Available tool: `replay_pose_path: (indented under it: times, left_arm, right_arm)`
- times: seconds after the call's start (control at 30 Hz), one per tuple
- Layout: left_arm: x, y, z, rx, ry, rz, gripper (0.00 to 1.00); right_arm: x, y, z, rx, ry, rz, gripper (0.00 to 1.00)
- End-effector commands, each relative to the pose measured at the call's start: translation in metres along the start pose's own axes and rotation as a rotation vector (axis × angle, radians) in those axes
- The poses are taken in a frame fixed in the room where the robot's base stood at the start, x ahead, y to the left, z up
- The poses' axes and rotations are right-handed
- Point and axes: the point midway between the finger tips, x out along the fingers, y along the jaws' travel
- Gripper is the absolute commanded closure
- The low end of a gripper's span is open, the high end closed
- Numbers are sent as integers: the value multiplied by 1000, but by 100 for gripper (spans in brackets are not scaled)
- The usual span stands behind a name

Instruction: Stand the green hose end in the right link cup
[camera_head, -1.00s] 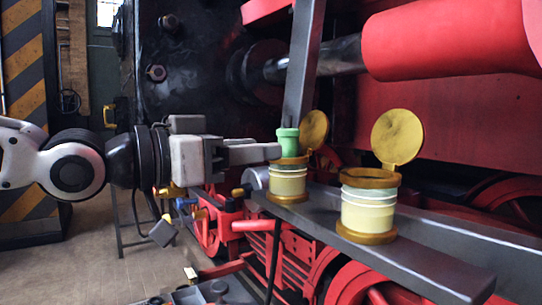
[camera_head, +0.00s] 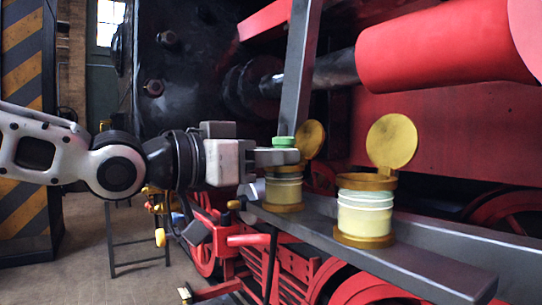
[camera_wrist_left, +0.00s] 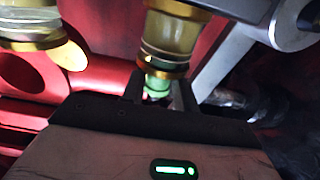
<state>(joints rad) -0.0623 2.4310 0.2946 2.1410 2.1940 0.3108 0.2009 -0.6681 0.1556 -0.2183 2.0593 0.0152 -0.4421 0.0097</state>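The green hose end (camera_head: 284,142) stands at the mouth of the left link cup (camera_head: 284,190), its top showing above my gripper finger. My left gripper (camera_head: 283,157) reaches in from the left at the cup's rim, level with the hose end. In the left wrist view the green hose end (camera_wrist_left: 157,87) lies between the two dark fingers (camera_wrist_left: 159,93); whether they press on it I cannot tell. The right link cup (camera_head: 365,212) stands to the right, with its brass lid (camera_head: 391,141) swung up. My right gripper is not in view.
Both cups stand on a grey metal bar (camera_head: 420,265). The left cup's brass lid (camera_head: 311,139) is up behind the gripper. A slanted grey post (camera_head: 298,75) rises behind the left cup. A red cylinder (camera_head: 440,42) hangs above the right cup.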

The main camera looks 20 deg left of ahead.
Motion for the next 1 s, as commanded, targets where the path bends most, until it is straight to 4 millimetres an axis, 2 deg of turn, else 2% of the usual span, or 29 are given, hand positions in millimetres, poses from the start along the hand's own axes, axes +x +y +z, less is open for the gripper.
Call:
replay_pose_path:
  times: [0.3, 1.0]
  left_arm:
    - [0, 0, -3, 0, 2, 0, 100]
    - [0, 0, -53, 0, 3, 0, 100]
  right_arm:
    - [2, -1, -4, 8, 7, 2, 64]
    - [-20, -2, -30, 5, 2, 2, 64]
